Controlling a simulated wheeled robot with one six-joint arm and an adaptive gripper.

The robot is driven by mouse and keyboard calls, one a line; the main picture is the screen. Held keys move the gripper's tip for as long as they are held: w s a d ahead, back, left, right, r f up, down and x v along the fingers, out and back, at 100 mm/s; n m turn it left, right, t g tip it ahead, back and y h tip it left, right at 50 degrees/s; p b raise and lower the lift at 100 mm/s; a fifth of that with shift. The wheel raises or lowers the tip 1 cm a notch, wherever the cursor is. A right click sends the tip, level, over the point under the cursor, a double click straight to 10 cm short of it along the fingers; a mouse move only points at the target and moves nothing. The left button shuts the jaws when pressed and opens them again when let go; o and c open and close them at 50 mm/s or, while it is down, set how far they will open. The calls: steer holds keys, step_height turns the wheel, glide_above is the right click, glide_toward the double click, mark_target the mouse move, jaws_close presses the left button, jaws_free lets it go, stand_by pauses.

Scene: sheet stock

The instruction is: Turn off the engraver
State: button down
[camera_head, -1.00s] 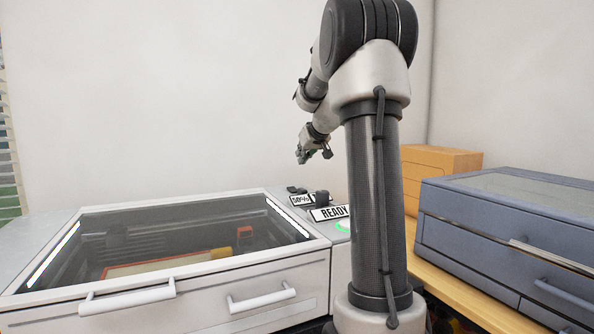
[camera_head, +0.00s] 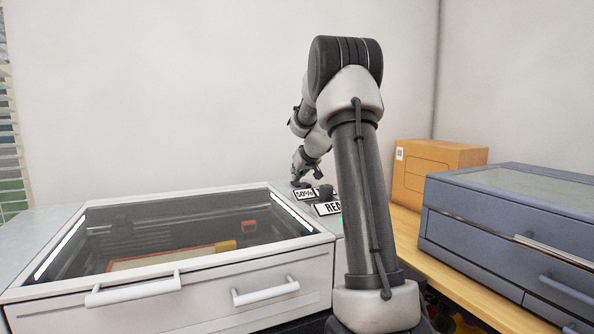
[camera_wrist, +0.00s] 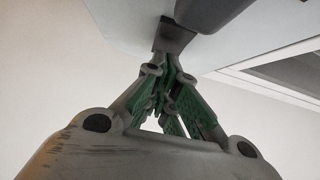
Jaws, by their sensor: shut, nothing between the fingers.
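The engraver (camera_head: 215,270) is a white cabinet with a dark glass lid, at the left in the head view. On its right-hand top strip are a "50%" label (camera_head: 304,193), a "READY" label (camera_head: 327,209) partly hidden by my arm, and a dark knob (camera_head: 326,191). A sliver of green light (camera_head: 340,221) shows beside my arm. My gripper (camera_head: 299,184) is shut and empty, low over the back of this strip. In the wrist view its closed fingertips (camera_wrist: 171,62) point at a small dark control (camera_wrist: 173,36); I cannot tell if they touch.
A larger dark part (camera_wrist: 208,12) stands close beside the fingertips in the wrist view. A blue-grey cabinet (camera_head: 480,235) and a cardboard box (camera_head: 440,172) stand on a wooden bench at the right. Inside the engraver lies a red-edged sheet (camera_head: 165,259). The wall behind is bare.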

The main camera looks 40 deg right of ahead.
steer(key=shift+f, duration=0.1)
steer(key=shift+w+f, duration=0.15)
steer(key=shift+f, duration=0.1)
stand_by(0.3)
steer(key=shift+s+a, duration=0.15)
steer(key=shift+s, duration=0.65)
steer(key=shift+r, duration=0.1)
